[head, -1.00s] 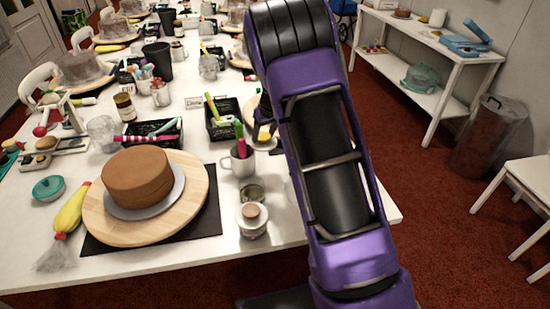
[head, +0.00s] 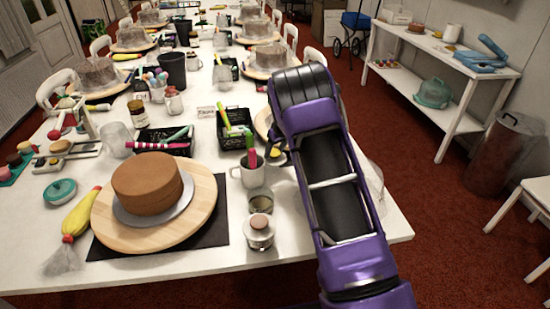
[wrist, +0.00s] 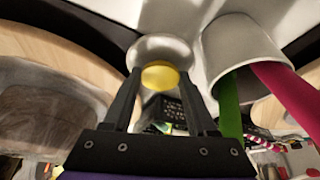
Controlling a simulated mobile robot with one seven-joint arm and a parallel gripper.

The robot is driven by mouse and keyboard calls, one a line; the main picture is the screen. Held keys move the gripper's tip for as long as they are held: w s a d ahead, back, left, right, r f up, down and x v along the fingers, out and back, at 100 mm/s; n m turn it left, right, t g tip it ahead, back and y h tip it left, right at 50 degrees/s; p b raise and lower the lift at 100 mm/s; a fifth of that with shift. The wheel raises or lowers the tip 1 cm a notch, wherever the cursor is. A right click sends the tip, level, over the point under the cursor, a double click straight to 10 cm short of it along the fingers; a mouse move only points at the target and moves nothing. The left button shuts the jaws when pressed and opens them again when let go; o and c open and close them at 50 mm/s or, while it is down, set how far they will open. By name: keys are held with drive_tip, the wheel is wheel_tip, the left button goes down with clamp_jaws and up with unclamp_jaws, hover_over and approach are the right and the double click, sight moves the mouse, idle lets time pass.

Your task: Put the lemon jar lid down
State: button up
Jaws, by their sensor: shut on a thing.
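The lemon jar lid shows a yellow top (head: 274,152) in the head view, just right of the grey mug (head: 248,178). In the wrist view the lid is a pale round piece with a yellow disc (wrist: 160,76). My gripper (wrist: 162,80) is shut on it, with one finger on each side. In the head view my gripper (head: 274,158) is small and partly hidden by my purple arm. An open glass jar (head: 261,202) stands in front of the mug. I cannot tell whether the lid touches the table.
The mug with green and pink tools stands close beside my gripper (wrist: 245,55). A lidded jar (head: 259,235) stands near the table's front. A brown cake on a wooden turntable (head: 205,205) is to the left. A black basket (head: 235,138) lies behind the mug.

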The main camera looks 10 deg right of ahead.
sight(277, 155)
wheel_tip(277, 155, down, 3)
drive_tip(key=shift+r, duration=0.1)
drive_tip(key=shift+f+b, duration=0.35)
drive_tip(key=shift+b, duration=0.1)
drive_tip(key=o, duration=1.3)
drive_tip(key=shift+s+d+r+p, duration=0.1)
drive_tip(key=shift+r+p, duration=0.4)
drive_tip(key=shift+r, duration=0.35)
drive_tip(key=v, duration=1.1)
drive_tip(key=shift+s, duration=0.1)
